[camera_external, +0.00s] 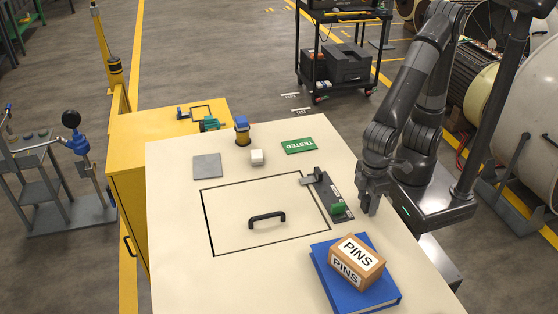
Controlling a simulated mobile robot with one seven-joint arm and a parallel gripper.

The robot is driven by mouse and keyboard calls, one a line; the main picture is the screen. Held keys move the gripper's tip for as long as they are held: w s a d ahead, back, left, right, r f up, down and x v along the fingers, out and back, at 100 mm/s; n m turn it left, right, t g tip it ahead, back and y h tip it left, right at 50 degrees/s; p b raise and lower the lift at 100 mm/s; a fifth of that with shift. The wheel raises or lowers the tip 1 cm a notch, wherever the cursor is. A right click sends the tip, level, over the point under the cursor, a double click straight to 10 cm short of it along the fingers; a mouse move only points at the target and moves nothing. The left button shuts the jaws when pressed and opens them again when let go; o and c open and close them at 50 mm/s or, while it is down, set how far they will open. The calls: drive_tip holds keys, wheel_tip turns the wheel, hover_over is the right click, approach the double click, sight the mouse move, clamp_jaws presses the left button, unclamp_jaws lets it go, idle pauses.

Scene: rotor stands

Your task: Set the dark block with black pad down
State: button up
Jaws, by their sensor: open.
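I cannot make out a separate dark block with a black pad. A dark grey flat fixture (324,193) lies on the cream tabletop (176,265), with a green knob (338,208) at its near end and a grey latch-like piece (308,180) at its far end. My gripper (369,208) points down just right of the green knob, near the table's right edge. Its fingers are open and I see nothing held between them. The small view does not show whether the fingertips touch the table.
A brown PINS box (357,262) sits on a blue book (325,272) near the gripper. A handled panel (235,220) fills the middle. A grey plate (207,166), white block (257,158), blue-topped cylinder (242,132) and green TESTED card (299,145) lie toward the back.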

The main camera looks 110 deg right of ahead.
sight(368, 198)
drive_tip(key=shift+r, duration=0.1)
wheel_tip(368, 198, up, 12)
drive_tip(key=s+d+t, duration=0.2)
drive_tip(key=s+d, duration=0.2)
drive_tip(key=d, duration=0.7)
drive_tip(key=s+d+t, duration=0.3)
drive_tip(key=s+d, duration=0.2)
drive_tip(key=d, duration=0.6)
drive_tip(key=shift+r+t, duration=0.3)
drive_tip(key=shift+r, duration=0.15)
